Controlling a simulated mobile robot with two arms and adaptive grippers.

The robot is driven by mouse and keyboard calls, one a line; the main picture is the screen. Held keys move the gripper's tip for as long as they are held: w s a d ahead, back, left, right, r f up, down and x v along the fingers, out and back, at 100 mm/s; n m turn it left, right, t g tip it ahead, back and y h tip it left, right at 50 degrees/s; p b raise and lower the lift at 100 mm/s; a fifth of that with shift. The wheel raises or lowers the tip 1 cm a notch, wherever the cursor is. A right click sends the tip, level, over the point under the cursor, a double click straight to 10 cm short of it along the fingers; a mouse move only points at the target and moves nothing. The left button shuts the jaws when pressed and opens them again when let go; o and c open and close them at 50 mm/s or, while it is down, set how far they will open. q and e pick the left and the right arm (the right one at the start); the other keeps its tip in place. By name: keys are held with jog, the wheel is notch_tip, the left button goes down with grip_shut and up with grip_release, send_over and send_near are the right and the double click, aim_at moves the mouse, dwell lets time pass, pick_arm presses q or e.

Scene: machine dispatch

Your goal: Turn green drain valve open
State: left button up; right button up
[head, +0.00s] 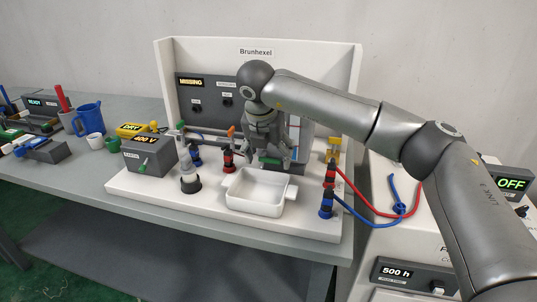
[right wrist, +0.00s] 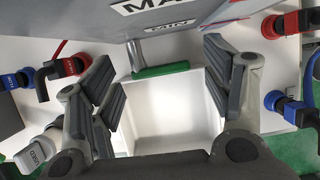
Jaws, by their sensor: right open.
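The green drain valve handle (right wrist: 161,70) shows in the right wrist view as a short green bar beyond the edge of a white basin. My right gripper (right wrist: 160,88) is open, with one dark-padded finger on each side of the picture. The green bar lies between the fingers, apart from both pads in this view. In the head view my right gripper (head: 272,156) points down behind the white basin (head: 236,196), under the Brunhexel panel. The gripper hides most of the valve area there. My left gripper is out of view.
Red hose fittings (head: 229,160) and blue fittings (head: 326,204) stand on both sides of the basin. A grey box reading 400 V (head: 150,152) is further left. Red and blue hoses (head: 378,212) loop at the right.

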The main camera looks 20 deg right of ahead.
jog(key=c, duration=1)
jog(key=shift+a+r+g+h+p, duration=0.2)
jog(key=shift+r+g+h+p, duration=0.1)
jog(key=shift+p, duration=0.2)
jog(key=shift+w+a+g+h+p, duration=0.15)
jog(key=shift+g+h+p, duration=0.15)
jog(key=shift+h+p, duration=0.25)
jog(key=shift+w+a+r+n+g+h+p, duration=0.2)
jog(key=shift+n+g+h+p, duration=0.3)
jog(key=shift+h+p, duration=0.4)
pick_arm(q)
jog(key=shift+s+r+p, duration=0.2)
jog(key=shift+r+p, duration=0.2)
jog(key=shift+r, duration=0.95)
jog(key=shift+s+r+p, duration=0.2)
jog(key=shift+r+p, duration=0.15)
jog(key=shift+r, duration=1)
pick_arm(e)
jog(key=shift+w+a+g+h, duration=0.15)
jog(key=shift+a+g+h, duration=0.15)
jog(key=shift+g+h, duration=0.55)
jog(key=shift+f, duration=0.1)
